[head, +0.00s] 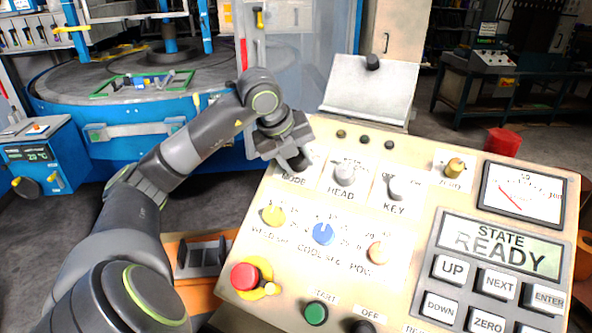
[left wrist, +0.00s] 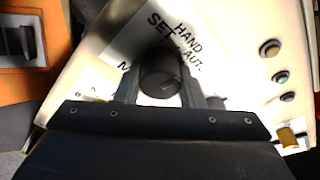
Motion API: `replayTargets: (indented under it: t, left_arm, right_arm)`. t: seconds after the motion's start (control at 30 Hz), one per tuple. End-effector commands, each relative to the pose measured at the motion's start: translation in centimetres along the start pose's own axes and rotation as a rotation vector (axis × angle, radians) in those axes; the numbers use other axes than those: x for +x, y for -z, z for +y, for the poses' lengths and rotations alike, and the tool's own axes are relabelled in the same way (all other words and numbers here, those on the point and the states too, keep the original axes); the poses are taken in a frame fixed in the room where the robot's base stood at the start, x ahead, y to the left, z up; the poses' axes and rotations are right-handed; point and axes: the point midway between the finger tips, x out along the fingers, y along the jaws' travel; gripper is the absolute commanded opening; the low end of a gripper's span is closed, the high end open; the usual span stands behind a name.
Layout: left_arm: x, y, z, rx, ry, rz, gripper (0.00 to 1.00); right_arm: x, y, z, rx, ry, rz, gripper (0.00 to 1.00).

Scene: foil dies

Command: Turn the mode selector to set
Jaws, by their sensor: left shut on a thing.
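The mode selector (left wrist: 160,76) is a dark round knob on the cream panel (head: 262,240), above the partly covered MODE label at the panel's upper left. In the left wrist view its white label carries the words SET, HAND and AUTO. A small pale mark shows on the knob's face; which word it points to I cannot tell. My left gripper (head: 290,156) is at this knob and hides most of it in the head view. In the left wrist view its two fingers are on either side of the knob, shut on it. My right gripper is not in view.
The HEAD knob (head: 345,174) and KEY knob (head: 401,188) stand close to the right. Yellow, blue and pinkish knobs sit below, with a red button (head: 244,276) at lower left. The state display (head: 503,247) reads READY. A tilted plate (head: 370,92) rises behind the panel.

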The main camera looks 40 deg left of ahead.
Motion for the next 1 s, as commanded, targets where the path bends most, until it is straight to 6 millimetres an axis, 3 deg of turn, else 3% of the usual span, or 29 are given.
replayTargets:
  t: [0.03,0.5,1.0]
  left_arm:
    - [0.4,0.0,0.2,-0.044,0.011,-0.006,0.12]
    - [0.4,0.0,0.1,-0.476,0.108,-0.005,0.12]
    - [0.1,-0.1,0.0,-0.789,0.177,-0.003,0.12]
  right_arm:
    - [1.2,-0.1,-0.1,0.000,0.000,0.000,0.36]
    - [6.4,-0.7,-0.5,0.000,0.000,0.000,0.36]
    - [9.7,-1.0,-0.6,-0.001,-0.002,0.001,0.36]
